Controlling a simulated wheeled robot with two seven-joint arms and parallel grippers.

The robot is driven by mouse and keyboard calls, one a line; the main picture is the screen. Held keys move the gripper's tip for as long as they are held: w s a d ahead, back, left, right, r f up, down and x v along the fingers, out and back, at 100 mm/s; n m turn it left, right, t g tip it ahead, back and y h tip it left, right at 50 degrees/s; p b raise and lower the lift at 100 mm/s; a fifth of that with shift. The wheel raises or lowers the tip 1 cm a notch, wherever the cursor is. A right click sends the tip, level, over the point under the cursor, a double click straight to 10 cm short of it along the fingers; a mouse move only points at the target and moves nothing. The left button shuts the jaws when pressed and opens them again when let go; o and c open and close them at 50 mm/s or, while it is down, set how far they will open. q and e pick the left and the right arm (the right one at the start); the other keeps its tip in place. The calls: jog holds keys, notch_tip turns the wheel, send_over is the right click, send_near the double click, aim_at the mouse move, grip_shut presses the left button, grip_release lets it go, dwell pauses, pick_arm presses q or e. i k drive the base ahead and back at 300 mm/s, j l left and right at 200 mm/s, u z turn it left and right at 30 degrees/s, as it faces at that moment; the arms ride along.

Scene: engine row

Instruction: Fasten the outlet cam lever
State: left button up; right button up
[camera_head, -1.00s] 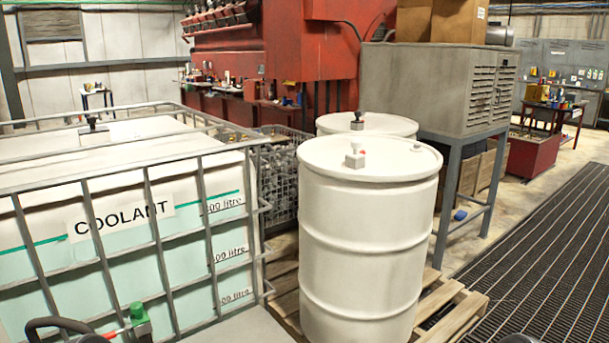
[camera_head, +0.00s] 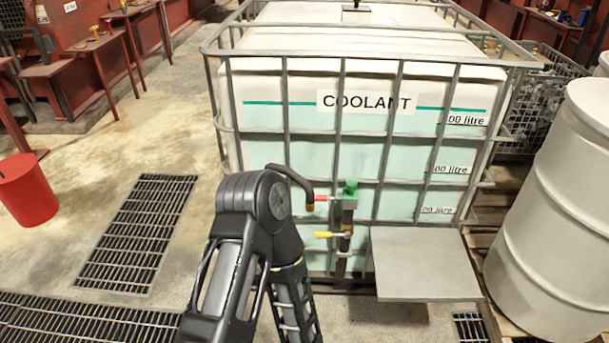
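The coolant tank (camera_head: 315,146) stands in a grey cage. Its outlet fittings are at the front: a green part (camera_head: 350,188) on top, a red lever (camera_head: 319,198) pointing left, and a yellow lever (camera_head: 329,234) lower down, also pointing left and roughly level. I cannot tell which of these is the cam lever or whether it is closed. One of my black arms covers the area left of the outlet.
A grey flat platform (camera_head: 425,264) juts out right of the outlet. A white drum (camera_head: 560,210) stands on a pallet at the right. A red bucket (camera_head: 27,190) is at the far left. Floor grates (camera_head: 138,232) lie in the open floor to the left.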

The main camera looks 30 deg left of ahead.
aim_at(337, 198)
jog(key=i+j+u, duration=0.1)
jog(key=u, duration=0.35)
jog(key=i+u, duration=0.2)
jog(key=u, duration=0.25)
